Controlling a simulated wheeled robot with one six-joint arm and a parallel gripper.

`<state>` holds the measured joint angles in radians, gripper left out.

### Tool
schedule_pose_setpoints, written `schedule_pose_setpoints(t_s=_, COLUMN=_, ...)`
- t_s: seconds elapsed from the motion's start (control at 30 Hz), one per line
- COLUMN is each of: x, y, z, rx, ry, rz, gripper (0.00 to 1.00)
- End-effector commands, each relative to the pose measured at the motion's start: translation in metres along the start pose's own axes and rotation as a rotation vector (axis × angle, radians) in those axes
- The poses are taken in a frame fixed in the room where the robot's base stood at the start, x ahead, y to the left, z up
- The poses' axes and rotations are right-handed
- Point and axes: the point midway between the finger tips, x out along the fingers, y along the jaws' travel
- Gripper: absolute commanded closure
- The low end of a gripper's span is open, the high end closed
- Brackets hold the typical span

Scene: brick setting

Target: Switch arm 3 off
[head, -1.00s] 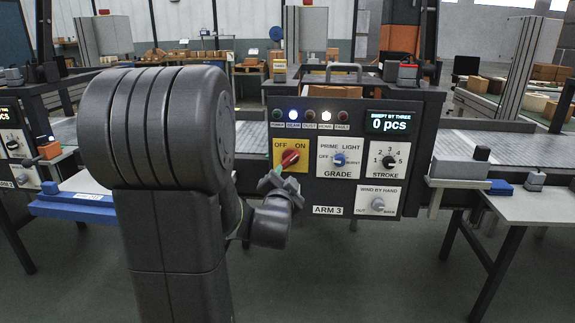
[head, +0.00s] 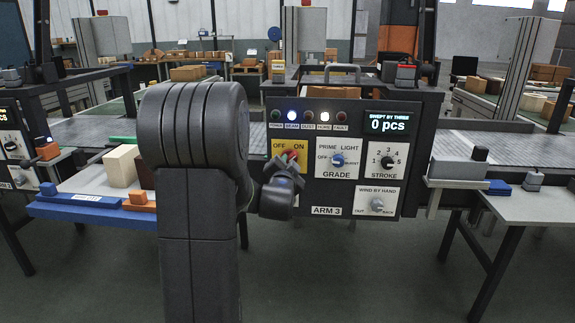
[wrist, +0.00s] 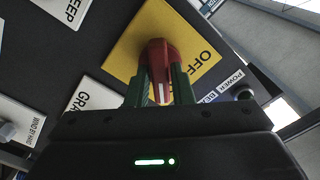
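The ARM 3 panel (head: 328,211) stands ahead in the head view. Its yellow OFF/ON plate (head: 278,146) carries a red rotary knob (head: 291,154), partly hidden behind my gripper (head: 287,164). In the wrist view the red knob (wrist: 160,58) lies between the green fingers of my gripper (wrist: 162,90), one finger close against each side. The OFF word shows right of the knob there; ON is not visible. A white line on the knob points towards my gripper. The beam and home lamps are lit, and the display (head: 388,123) reads 0 pcs.
The GRADE knob (head: 338,159), STROKE knob (head: 388,162) and WIND BY HAND knob (head: 377,205) sit right of the red knob. A cream block (head: 121,166) stands on the left side table. A grey bracket (head: 458,170) juts out right of the panel.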

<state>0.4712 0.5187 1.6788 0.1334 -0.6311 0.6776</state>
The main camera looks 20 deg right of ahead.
Motion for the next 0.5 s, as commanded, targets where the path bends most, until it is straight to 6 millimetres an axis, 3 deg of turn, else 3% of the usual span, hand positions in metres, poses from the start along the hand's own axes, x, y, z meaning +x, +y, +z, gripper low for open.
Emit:
schedule_pose_setpoints(t_s=0.03, x=-0.0001, y=-0.0001, z=0.0, rx=0.0, ry=0.0, rz=0.0, gripper=0.89)
schedule_pose_setpoints(t_s=0.1, x=-0.0001, y=0.0, z=0.0, rx=0.0, ry=0.0, rz=0.0, gripper=1.0)
schedule_pose_setpoints(t_s=0.5, x=-0.0001, y=0.0013, z=0.0014, rx=-0.058, ry=0.0, rz=0.0, gripper=1.0)
